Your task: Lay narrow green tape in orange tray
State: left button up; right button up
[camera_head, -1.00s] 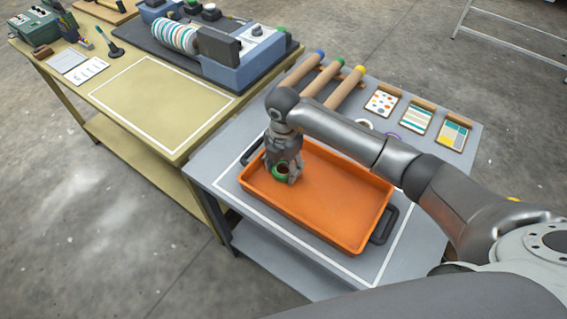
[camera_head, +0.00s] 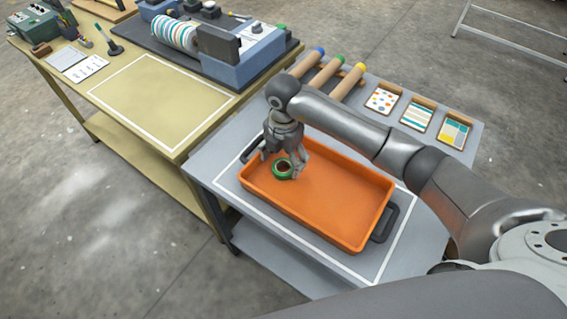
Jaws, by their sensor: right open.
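The narrow green tape (camera_head: 277,174), a small roll with a brown core, lies in the orange tray (camera_head: 335,234), near the tray's left end. My right gripper (camera_head: 282,170) hangs over that end of the tray, pointing down, with its fingers spread around the tape. The fingers look clear of the roll, and the gripper is open. The rest of the tray floor is bare. My left gripper is not in view.
The tray stands on a grey table (camera_head: 215,165) with black handles at its ends. Rolls (camera_head: 327,72) and pattern cards (camera_head: 418,114) lie along the back. A tan table (camera_head: 160,95) with a blue press (camera_head: 240,58) stands to the left.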

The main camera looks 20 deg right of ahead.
aim_at(283, 166)
notch_tip(283, 166, up, 10)
jog(key=b, duration=0.1)
jog(key=shift+f, duration=0.15)
dwell(0.5)
